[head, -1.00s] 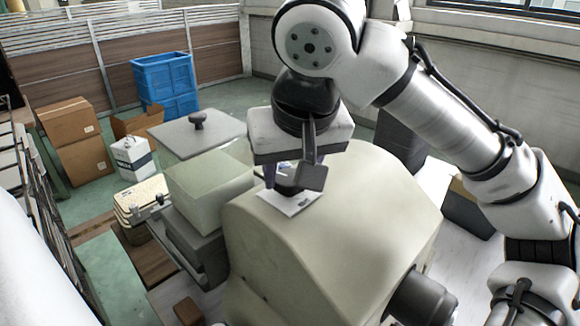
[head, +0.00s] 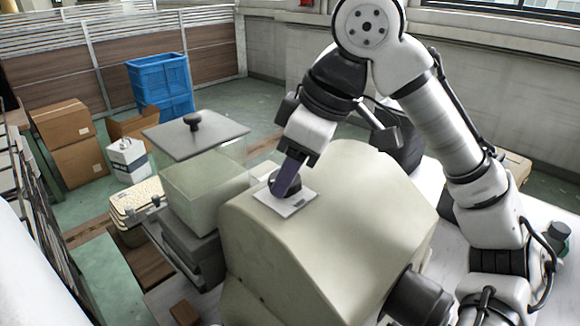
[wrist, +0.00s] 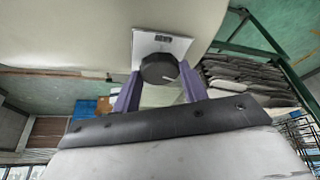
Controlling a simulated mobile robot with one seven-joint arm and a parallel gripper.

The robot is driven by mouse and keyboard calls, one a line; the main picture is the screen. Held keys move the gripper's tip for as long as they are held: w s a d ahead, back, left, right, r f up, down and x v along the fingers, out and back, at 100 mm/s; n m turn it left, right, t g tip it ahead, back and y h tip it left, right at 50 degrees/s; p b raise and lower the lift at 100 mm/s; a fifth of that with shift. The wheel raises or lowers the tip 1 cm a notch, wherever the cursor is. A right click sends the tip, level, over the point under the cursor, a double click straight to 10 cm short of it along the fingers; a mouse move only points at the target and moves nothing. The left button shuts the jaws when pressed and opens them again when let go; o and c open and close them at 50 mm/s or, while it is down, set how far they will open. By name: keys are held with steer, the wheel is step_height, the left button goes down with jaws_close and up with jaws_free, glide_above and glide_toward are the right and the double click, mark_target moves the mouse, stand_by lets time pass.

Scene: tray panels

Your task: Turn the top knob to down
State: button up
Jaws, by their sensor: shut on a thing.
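The dark top knob (head: 272,180) stands on a white square plate (head: 305,201) on top of a beige rounded housing (head: 330,235). My gripper (head: 285,188) reaches it from above with purple fingers, shut on the knob. In the head view one finger hides much of the knob. In the wrist view the faceted black knob (wrist: 159,67) sits between the two finger ends, in front of the plate (wrist: 176,44). A small pale mark shows on its lower right edge. The plate's print is too small to read.
A pale green box (head: 205,185) and a grey lid with a black handle (head: 195,138) stand left of the housing. A dark cylinder (head: 420,300) sticks out at its lower right. Blue crates (head: 163,85) and cardboard boxes (head: 68,130) stand farther back.

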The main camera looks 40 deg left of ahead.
steer(key=n+g, duration=0.1)
steer(key=n, duration=0.2)
steer(key=shift+w+n+h, duration=0.15)
steer(key=shift+n+h, duration=0.15)
steer(key=n+g+h, duration=0.1)
steer(key=n, duration=0.2)
steer(key=shift+w+a+n, duration=0.1)
steer(key=shift+a+n, duration=0.05)
steer(key=shift+n, duration=0.15)
steer(key=n+h, duration=0.1)
steer(key=n, duration=0.2)
steer(key=n+g+h, duration=0.1)
steer(key=n, duration=0.2)
steer(key=shift+a+h, duration=0.2)
steer(key=shift+h, duration=0.1)
steer(key=n, duration=0.2)
steer(key=n+h, duration=0.1)
steer(key=n, duration=0.1)
steer(key=n+h, duration=0.1)
steer(key=n, duration=0.1)
steer(key=shift+a, duration=0.25)
steer(key=shift+f+n+t+h, duration=0.1)
steer(key=shift+n+t+h, duration=0.3)
steer(key=shift+n, duration=0.9)
steer(key=o, duration=1)
steer(key=shift+a, duration=0.1)
steer(key=shift+c, duration=0.2)
